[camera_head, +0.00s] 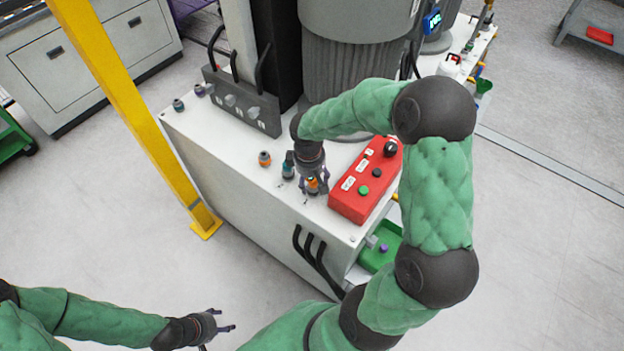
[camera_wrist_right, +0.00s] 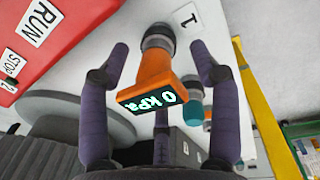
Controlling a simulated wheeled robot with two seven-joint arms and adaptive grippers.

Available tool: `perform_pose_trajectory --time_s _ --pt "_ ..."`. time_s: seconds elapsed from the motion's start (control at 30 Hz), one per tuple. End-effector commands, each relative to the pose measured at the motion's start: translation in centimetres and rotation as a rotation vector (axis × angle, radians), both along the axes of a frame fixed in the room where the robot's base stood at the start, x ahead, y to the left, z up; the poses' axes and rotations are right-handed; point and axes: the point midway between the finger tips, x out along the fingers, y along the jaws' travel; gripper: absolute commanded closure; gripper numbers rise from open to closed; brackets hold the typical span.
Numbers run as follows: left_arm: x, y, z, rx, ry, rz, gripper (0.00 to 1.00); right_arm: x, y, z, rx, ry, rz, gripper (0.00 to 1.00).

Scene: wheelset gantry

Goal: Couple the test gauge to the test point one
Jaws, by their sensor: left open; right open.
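The test gauge is an orange body with a lit display reading "0 kPa" (camera_wrist_right: 155,85); in the head view a small part of it (camera_head: 313,185) shows under my right gripper. Its dark grey collar (camera_wrist_right: 158,37) meets the white top beside the label "1" (camera_wrist_right: 187,17), at test point one. Whether it is locked there I cannot tell. My right gripper (camera_wrist_right: 160,70) is open, with purple fingers spread around the gauge; it also shows in the head view (camera_head: 314,185). My left gripper (camera_head: 222,325) is open and empty, low over the floor.
A red control box (camera_head: 352,200) with buttons stands close right of the gauge. A teal-topped fitting (camera_head: 288,165) and an orange one (camera_head: 264,158) stand to its left. A grey block with levers (camera_head: 240,100) is behind. A yellow post (camera_head: 140,110) rises at left.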

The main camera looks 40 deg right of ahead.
Motion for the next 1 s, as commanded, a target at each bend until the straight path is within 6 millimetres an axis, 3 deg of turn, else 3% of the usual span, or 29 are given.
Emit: perform_pose_trajectory --time_s 0.5,0.7,1.0 --pt "0.0 0.0 0.0 0.0 0.0 0.0 0.43 -0.1 0.8 9.2 -0.001 -0.005 0.001 0.37" --pt "0.0 0.0 0.0 0.0 0.0 0.0 0.43 -0.2 1.0 11.0 0.001 -0.002 0.0 0.37" --pt "0.0 0.0 0.0 0.0 0.0 0.0 0.43 -0.3 1.0 11.3 0.0 -0.001 0.0 0.37"
